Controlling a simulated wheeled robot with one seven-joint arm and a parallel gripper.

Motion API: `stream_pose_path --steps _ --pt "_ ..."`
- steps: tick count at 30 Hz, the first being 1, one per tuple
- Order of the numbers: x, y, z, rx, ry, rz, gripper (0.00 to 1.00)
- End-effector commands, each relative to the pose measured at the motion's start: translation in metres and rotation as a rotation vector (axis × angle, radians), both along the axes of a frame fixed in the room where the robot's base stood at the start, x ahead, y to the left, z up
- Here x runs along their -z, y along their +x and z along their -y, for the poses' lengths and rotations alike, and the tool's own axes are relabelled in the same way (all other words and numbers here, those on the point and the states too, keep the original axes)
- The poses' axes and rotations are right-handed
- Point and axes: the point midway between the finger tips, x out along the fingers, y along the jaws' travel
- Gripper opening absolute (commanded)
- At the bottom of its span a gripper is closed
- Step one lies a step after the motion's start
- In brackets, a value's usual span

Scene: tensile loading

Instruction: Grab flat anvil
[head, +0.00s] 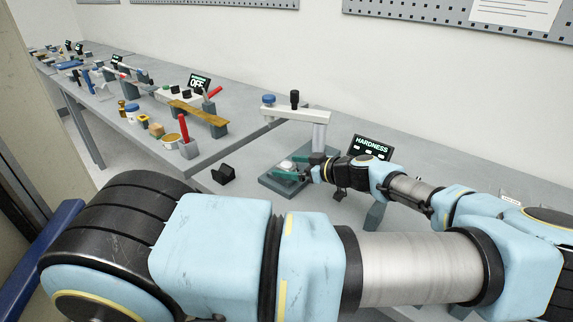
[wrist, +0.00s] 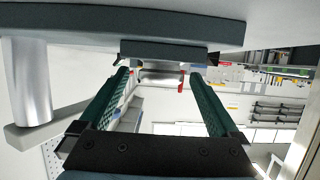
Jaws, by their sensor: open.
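The flat anvil looks like a short silver disc (wrist: 160,77) on a dark raised block (wrist: 165,53) of the hardness tester's base. The wrist view is upside down, so the base shows at its top. In the head view the anvil is a small pale disc (head: 287,165) under the tester's overhanging arm (head: 290,112). My gripper (head: 288,171) reaches in low from the right at the anvil. In the wrist view its two green fingers (wrist: 160,82) are open, one on each side of the disc, with gaps showing. Contact is not visible.
The tester's silver column (wrist: 30,85) stands close beside the fingers. A HARDNESS display (head: 370,148) is behind my wrist. A small black block (head: 223,174) lies left of the tester base. Another bench with several tools and parts (head: 203,119) extends to the left.

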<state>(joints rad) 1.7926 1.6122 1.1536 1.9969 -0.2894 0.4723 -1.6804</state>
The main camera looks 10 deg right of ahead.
Motion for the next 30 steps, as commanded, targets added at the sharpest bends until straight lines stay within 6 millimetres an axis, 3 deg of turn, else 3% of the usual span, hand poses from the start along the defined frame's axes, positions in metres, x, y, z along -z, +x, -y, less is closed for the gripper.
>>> stream_pose_path --steps 8,30 --pt "0.0023 0.0022 -0.0017 0.001 -0.001 0.0 0.97" --pt "0.0019 0.002 -0.0016 0.001 -0.001 0.0 0.14"
